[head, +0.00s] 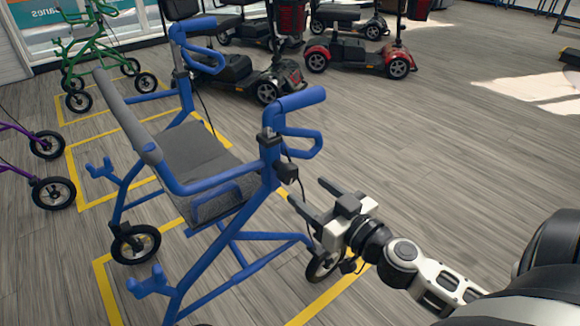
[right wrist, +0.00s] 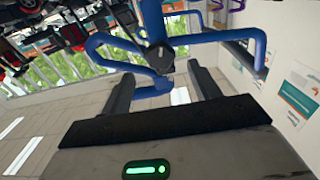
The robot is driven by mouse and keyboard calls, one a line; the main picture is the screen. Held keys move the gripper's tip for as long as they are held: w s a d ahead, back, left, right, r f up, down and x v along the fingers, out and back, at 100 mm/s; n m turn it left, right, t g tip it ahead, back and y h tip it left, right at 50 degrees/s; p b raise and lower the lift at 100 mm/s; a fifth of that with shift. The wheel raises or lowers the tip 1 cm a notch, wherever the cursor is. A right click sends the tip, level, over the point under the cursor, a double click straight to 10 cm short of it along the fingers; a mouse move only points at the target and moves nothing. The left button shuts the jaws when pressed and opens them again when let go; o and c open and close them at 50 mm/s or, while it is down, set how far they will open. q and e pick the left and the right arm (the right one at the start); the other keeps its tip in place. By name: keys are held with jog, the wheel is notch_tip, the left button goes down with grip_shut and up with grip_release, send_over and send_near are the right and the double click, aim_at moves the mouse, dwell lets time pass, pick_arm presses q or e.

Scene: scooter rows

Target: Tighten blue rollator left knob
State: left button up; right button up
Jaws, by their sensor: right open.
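The blue rollator (head: 265,182) stands upright on the floor in the middle of the head view, with a grey seat and backrest bar. A black knob (head: 287,172) sits on its nearer handle post, below the handle. In the right wrist view the round black knob (right wrist: 160,57) shows just beyond the fingertips, in line with the gap between them. My right gripper (head: 306,191) is open and empty, its two fingers pointing toward the knob. It appears close to the knob but apart from it. My left gripper is in neither view.
A green rollator (head: 88,40) stands at the far left and a purple one (head: 25,135) at the left edge. A red scooter (head: 352,55) and dark scooters stand behind. Yellow lines mark the floor bays. The floor to the right is clear.

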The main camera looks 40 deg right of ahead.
aim_at(292, 178)
jog(key=w, duration=0.7)
jog(key=shift+w+a, duration=0.2)
jog(key=shift+a, duration=0.1)
jog(key=shift+c, duration=0.3)
jog(key=c, duration=0.9)
